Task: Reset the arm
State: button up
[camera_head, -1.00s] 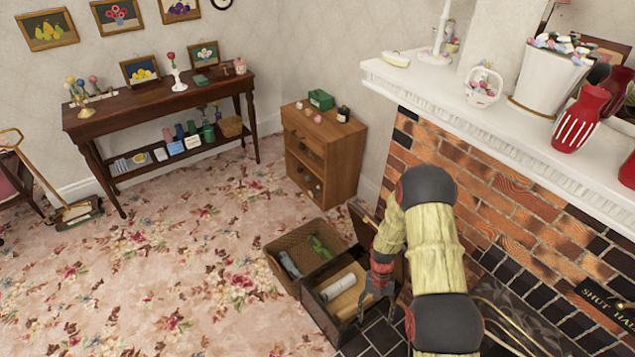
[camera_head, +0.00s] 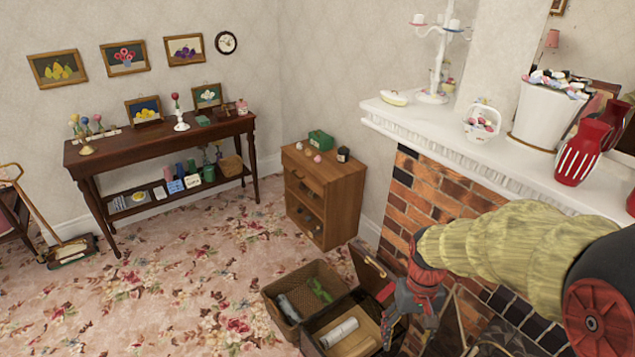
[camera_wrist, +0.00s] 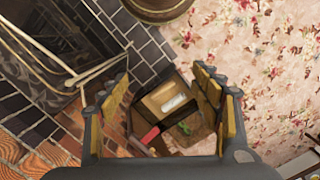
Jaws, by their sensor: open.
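My gripper (camera_head: 402,330) is at the lower right in the head view, beside the open box and in front of the brick fireplace. In the wrist view its two yellow-padded fingers (camera_wrist: 170,100) stand wide apart with nothing held between them. The open box (camera_head: 309,335) lies below, with a white rolled object (camera_head: 339,333) inside it. The box and the white object (camera_wrist: 173,102) also show between the fingers in the wrist view, some distance below.
A wicker basket (camera_head: 269,293) with a green item stands beside the box. The fireplace bricks (camera_head: 440,195) and white mantel (camera_head: 440,125), with vases and a planter, are close to my arm. A small wooden cabinet (camera_head: 335,190) stands behind. The flowered carpet (camera_head: 190,280) at left is clear.

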jog(key=s+r+t+b, duration=0.3)
jog(key=s+r+t, duration=0.4)
jog(key=r, duration=0.8)
jog(key=s, duration=0.2)
jog(key=shift+s+a, duration=0.15)
jog(key=shift+s, duration=0.25)
